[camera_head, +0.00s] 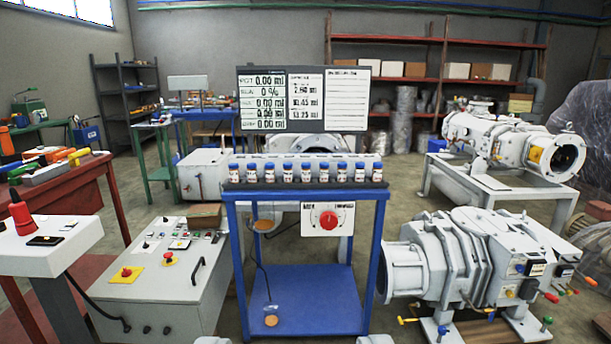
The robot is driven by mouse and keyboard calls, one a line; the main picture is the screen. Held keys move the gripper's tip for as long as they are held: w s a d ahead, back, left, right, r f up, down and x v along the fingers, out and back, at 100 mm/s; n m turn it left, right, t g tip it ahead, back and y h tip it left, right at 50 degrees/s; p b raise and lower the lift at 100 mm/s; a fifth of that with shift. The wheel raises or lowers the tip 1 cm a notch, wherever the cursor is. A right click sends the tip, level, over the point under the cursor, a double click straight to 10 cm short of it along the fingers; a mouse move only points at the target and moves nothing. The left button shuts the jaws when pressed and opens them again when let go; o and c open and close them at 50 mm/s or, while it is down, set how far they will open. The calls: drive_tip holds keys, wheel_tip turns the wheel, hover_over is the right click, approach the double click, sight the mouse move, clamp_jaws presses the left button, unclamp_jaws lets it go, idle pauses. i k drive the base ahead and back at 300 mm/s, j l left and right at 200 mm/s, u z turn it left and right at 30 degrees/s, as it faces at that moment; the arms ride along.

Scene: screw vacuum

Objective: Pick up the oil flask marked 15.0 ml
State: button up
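A row of several small flasks (305,174) with blue caps and white-and-red labels stands upright along the top shelf of a blue stand (305,195). The label marks are too small to read, so I cannot tell which flask is marked 15.0 ml. My gripper (293,340) shows only as two pale tips at the bottom edge, wide apart with nothing seen between them. It is well short of the flasks and lower in the picture.
A display board (303,99) with readings stands behind the flasks. A red dial panel (328,219) hangs below the shelf. A grey control cabinet (160,275) is at left, and a large grey pump (480,265) at right. Open floor shows between the stand and the pump.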

sight(342, 167)
drive_tip(key=j+z, duration=0.25)
drive_tip(key=j, duration=0.6)
drive_tip(key=j+z, duration=0.25)
drive_tip(key=j, duration=0.65)
drive_tip(key=i+l, duration=0.15)
drive_tip(key=i, duration=0.4)
drive_tip(key=i+l, duration=0.15)
drive_tip(key=i, duration=0.45)
drive_tip(key=i+l+z, duration=0.1)
drive_tip(key=i, duration=0.45)
drive_tip(key=i+l, duration=0.2)
drive_tip(key=i, duration=0.4)
